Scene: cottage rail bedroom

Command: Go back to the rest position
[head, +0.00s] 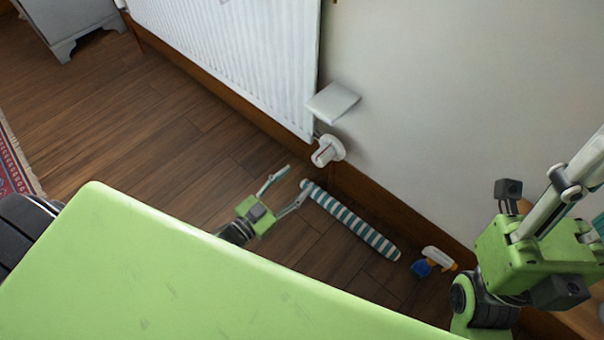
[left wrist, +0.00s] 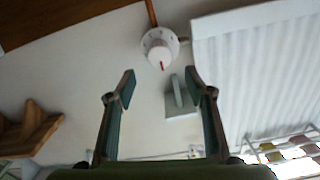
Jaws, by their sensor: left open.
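My left gripper (head: 287,183) is in the head view, beyond the green surface, above the wooden floor. Its fingers are spread, with nothing between them. In the left wrist view my left gripper (left wrist: 160,82) also shows two separated fingers. A white valve knob (left wrist: 158,48) with a red mark is beyond them, apart from the fingers. My right arm's green gripper body (head: 530,250) is at the right edge of the head view. Its fingertips are not clearly visible.
A white radiator (head: 235,50) hangs on the wall, with the valve knob (head: 327,150) and a flat white plate (head: 332,102) beside it. A teal-striped roll (head: 350,220) and a spray bottle (head: 432,262) are near the wall.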

